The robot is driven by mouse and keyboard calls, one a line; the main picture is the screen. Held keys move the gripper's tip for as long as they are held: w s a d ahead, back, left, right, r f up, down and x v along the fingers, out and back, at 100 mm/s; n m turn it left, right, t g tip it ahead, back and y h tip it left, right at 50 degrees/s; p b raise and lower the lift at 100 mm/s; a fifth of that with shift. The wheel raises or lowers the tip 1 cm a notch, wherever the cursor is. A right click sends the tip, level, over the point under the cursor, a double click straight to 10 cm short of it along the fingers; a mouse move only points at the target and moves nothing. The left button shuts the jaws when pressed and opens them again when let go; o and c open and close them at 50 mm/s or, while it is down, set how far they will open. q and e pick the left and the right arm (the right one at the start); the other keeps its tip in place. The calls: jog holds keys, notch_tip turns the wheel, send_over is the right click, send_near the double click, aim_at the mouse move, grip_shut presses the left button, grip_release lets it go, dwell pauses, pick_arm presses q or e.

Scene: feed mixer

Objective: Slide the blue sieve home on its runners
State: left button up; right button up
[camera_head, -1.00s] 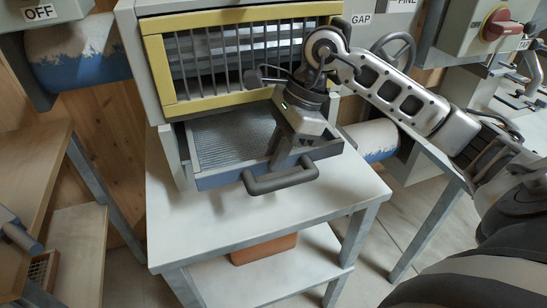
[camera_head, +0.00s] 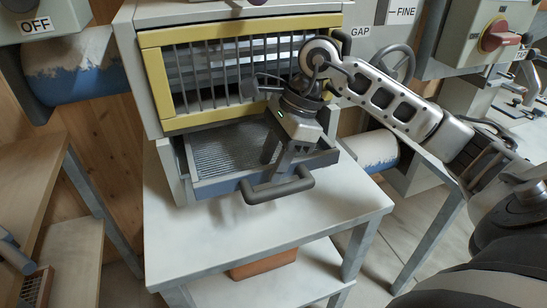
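The blue sieve (camera_head: 222,186) is a tray with a blue frame, a grey mesh floor (camera_head: 232,148) and a dark bar handle (camera_head: 262,193). It sits partly drawn out below the yellow-framed grille, and its mesh and front still show. My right gripper (camera_head: 273,170) points down over the sieve's front, its fingers at the front wall and close behind the handle bar. Its body hides part of the mesh and front wall. Whether the fingers are clamped on anything cannot be told. The runners are hidden. My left gripper cannot be made out.
The machine housing with its yellow-framed grille (camera_head: 158,88) stands above the sieve on a white table (camera_head: 200,240). An orange-brown block (camera_head: 262,265) lies on the lower shelf. A handwheel (camera_head: 398,58) is behind my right arm. A wooden shelf (camera_head: 30,180) stands at left. The tabletop ahead of the handle is clear.

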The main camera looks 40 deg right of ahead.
jog(key=p+v, duration=0.1)
jog(key=v, duration=1.5)
jog(key=shift+p, duration=0.35)
